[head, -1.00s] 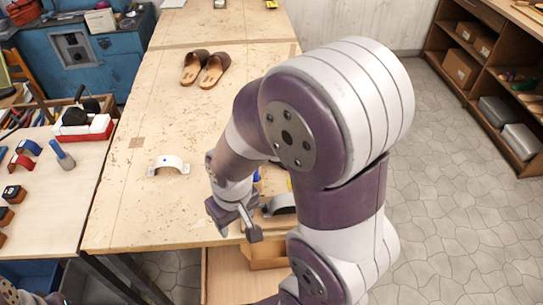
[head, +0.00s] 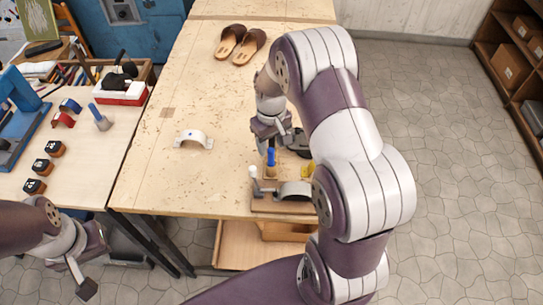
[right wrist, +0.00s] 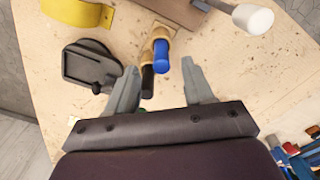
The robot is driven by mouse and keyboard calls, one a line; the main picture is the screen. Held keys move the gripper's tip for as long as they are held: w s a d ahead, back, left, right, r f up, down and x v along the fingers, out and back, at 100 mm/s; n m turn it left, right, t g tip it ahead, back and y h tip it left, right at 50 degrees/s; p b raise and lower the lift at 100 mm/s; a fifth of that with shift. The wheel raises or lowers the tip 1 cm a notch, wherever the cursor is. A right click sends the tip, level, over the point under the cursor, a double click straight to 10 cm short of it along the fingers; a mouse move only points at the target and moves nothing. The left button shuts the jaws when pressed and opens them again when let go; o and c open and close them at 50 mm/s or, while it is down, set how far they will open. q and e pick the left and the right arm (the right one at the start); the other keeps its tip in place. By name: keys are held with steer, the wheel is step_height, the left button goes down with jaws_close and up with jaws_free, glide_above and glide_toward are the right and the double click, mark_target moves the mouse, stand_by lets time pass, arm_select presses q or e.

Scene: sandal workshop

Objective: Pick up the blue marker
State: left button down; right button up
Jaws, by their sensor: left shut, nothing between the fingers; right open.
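The blue marker (head: 271,157) stands upright near the front edge of the wooden table, in a small wooden holder (head: 270,171). In the right wrist view the blue marker (right wrist: 162,66) shows beside a black marker (right wrist: 148,82) in the same holder. My right gripper (head: 272,138) is open above and just behind the marker. In the right wrist view its fingers (right wrist: 160,68) lie on either side of the two markers, with nothing gripped. My left gripper (head: 82,283) is shut and empty at the lower left, low in front of the side table.
A black stand (right wrist: 92,65) is close beside the right gripper's finger. A yellow object (right wrist: 80,12) and a white-headed mallet (right wrist: 253,18) lie nearby. A grey arch (head: 296,190) sits on a board at the front edge. A white bracket (head: 194,138) and sandals (head: 240,45) stand further off.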

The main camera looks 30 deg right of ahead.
mark_target(271, 150)
steer(key=f, duration=0.2)
steer(key=f+p, duration=0.1)
steer(key=f, duration=0.1)
steer(key=shift+a, duration=0.2)
steer(key=shift+d+f, duration=0.1)
steer(key=shift+d, duration=0.2)
steer(key=shift+s+a, duration=0.15)
steer(key=c, duration=0.8)
steer(key=shift+a, duration=0.1)
steer(key=shift+c, duration=0.5)
arm_select(q)
step_height(271, 150, up, 2)
steer(key=shift+w, duration=0.1)
arm_select(e)
steer(key=shift+c, duration=0.3)
